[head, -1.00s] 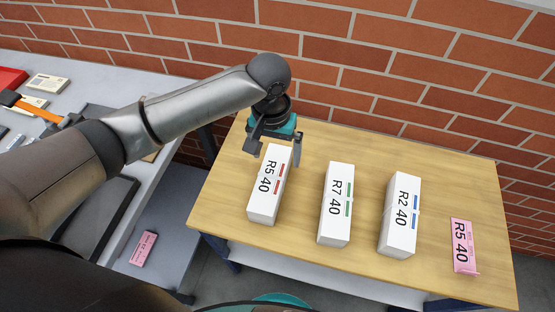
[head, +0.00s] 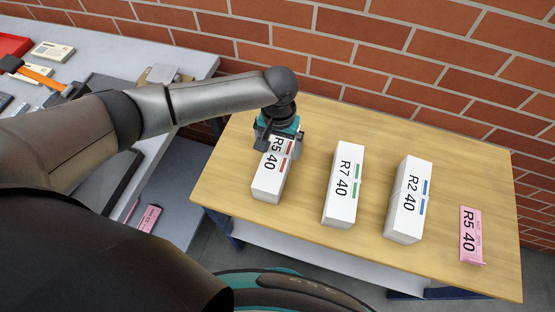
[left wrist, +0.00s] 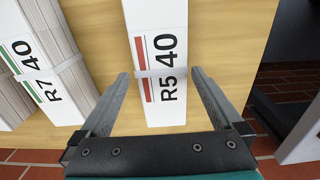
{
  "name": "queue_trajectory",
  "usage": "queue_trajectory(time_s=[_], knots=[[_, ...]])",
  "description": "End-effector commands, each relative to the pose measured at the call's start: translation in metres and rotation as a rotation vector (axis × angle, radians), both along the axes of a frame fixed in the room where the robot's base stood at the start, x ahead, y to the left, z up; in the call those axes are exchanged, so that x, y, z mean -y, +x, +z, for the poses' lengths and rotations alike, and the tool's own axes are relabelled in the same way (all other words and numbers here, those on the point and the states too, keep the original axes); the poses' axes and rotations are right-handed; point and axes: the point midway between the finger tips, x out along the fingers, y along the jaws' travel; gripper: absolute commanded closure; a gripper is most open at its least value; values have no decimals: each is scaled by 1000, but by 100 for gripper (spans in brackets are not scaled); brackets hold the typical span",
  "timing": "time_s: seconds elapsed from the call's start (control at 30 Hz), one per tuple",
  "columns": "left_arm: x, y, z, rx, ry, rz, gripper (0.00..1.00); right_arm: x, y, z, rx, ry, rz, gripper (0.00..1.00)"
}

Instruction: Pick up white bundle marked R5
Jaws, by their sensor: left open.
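The white bundle marked R5 40 (head: 268,180), with red bars, lies at the left of the wooden table (head: 375,125). My left gripper (head: 279,150) is over its far end, open. In the left wrist view, the R5 bundle (left wrist: 159,100) runs between the two spread fingers of the left gripper (left wrist: 159,75), one on each side, with a gap at each. Whether the fingertips are below its top face is hard to tell. The gripper covers the bundle's far end in the head view. My right gripper is not in view.
White bundles R7 (head: 343,186) and R2 (head: 408,200) stand to the right, with bare wood between. A pink R5 40 slip (head: 470,235) lies at the table's right end. A brick wall (head: 400,60) is behind. A grey bench (head: 95,45) with items is at left.

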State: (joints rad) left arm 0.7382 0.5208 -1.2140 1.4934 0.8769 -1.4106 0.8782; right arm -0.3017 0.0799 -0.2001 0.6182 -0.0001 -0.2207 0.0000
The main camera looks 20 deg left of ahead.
Motion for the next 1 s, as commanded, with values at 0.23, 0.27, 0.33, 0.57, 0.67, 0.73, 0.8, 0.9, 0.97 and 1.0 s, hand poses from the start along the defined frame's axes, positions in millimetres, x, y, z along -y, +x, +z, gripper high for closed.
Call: queue_trajectory(time_s=[0.23,0.27,0.33,0.57,0.67,0.73,0.8,0.9,0.97,1.0], knots=[[-2,-2,-36,-2,2,1,0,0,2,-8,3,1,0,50],[-2,-2,-37,-2,2,0,0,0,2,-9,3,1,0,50],[-2,-2,-39,-1,1,0,0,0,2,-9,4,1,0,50],[-2,-2,-38,-1,0,0,5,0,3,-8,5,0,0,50],[-2,-2,-38,-1,0,0,16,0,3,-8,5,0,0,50],[-2,-2,-38,-1,1,0,24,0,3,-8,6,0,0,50],[-2,-2,-38,-1,0,0,31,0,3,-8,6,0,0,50],[-2,-2,-38,-1,1,0,43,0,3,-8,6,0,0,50],[-2,-2,-38,-1,1,0,50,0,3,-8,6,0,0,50],[-2,-2,-38,-1,1,0,54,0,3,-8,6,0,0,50]])
